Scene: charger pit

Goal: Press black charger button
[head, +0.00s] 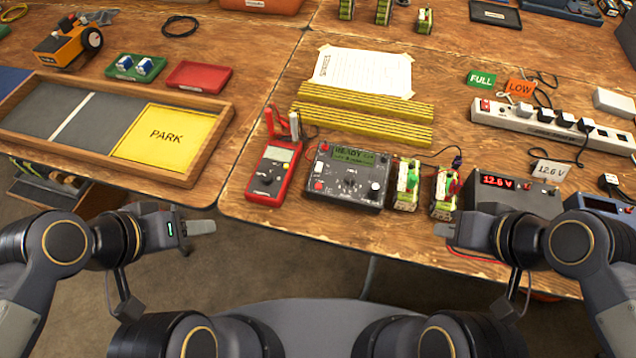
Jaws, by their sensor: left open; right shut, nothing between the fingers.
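The black charger (347,178) lies on the wooden table near its front edge, with a lit green display reading "READY". Its top panel has a dark knob (349,183), a red button (319,186) and other small controls too small to tell apart. My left gripper (208,227) is to the left and in front of the charger, off the table's front corner. It is open and empty. My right gripper (442,231) is to the right and in front of the charger, near the table's front edge. It is shut and empty. Neither gripper touches the charger.
A red multimeter (274,172) is left of the charger. Green-topped battery packs (407,186) stand close on its right, then a box reading "12.6 V" (514,199). Yellow strips (362,124) lie behind. A framed tray (60,118) with a yellow PARK pad is at left.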

